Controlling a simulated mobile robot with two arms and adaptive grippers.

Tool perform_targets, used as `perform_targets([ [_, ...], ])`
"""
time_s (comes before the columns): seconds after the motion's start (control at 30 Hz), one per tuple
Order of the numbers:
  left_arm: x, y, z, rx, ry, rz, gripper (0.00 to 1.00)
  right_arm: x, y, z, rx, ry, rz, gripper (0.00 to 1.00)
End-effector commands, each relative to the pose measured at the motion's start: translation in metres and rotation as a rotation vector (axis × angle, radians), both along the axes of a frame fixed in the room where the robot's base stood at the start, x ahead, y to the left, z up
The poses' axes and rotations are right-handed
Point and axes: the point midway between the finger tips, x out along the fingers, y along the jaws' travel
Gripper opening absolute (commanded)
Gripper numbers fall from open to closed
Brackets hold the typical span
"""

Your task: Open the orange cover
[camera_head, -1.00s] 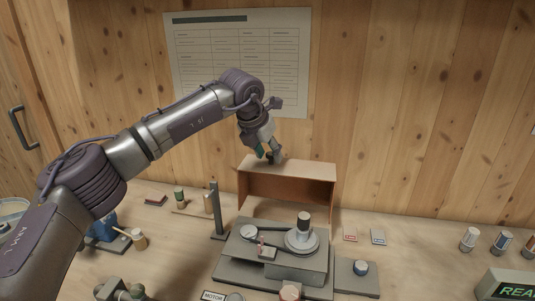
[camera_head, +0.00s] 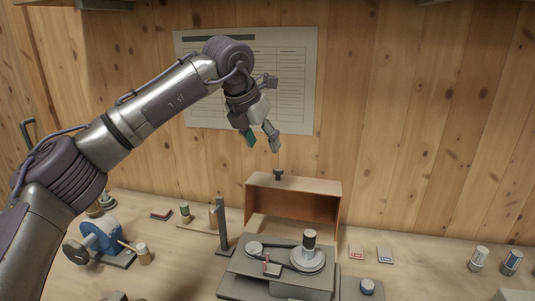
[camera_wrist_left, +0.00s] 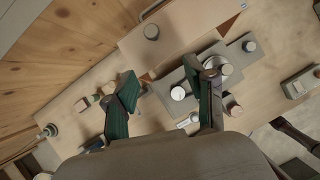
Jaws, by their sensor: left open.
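The orange-brown cover (camera_head: 298,191) stands tipped up behind the machine (camera_head: 285,264), its hollow side facing forward, with a small dark knob (camera_head: 279,175) on its upper edge. In the left wrist view the cover (camera_wrist_left: 185,28) is at the top, with its round knob (camera_wrist_left: 151,32) showing. My left gripper (camera_head: 262,146) hangs above and slightly left of the knob, open and empty, apart from the cover. Its two spread fingers (camera_wrist_left: 165,92) also show in the left wrist view.
The machine's pulleys and a cylinder (camera_head: 309,240) stand uncovered. A grey post (camera_head: 221,225) rises left of the machine. A blue device (camera_head: 98,240) is at left. Small cards (camera_head: 356,253) and jars (camera_head: 479,259) lie to the right. A wooden wall with a paper chart (camera_head: 297,80) is behind.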

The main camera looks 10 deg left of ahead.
Motion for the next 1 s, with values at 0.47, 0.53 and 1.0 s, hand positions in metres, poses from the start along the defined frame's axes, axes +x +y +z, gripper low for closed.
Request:
perform_targets([
  [0.47, -0.006, 0.002, 0.011, 0.0, 0.0, -0.001, 0.55, 0.0, 0.0, 0.001, 0.0, 0.0, 0.0, 0.55],
  [0.53, -0.006, 0.002, 0.017, 0.0, 0.0, -0.001, 0.55, 0.0, 0.0, 0.006, 0.0, 0.0, 0.0, 0.55],
  [1.0, -0.005, 0.002, 0.091, 0.0, 0.0, -0.001, 0.55, 0.0, 0.0, 0.08, 0.0, 0.0, -0.001, 0.55],
])
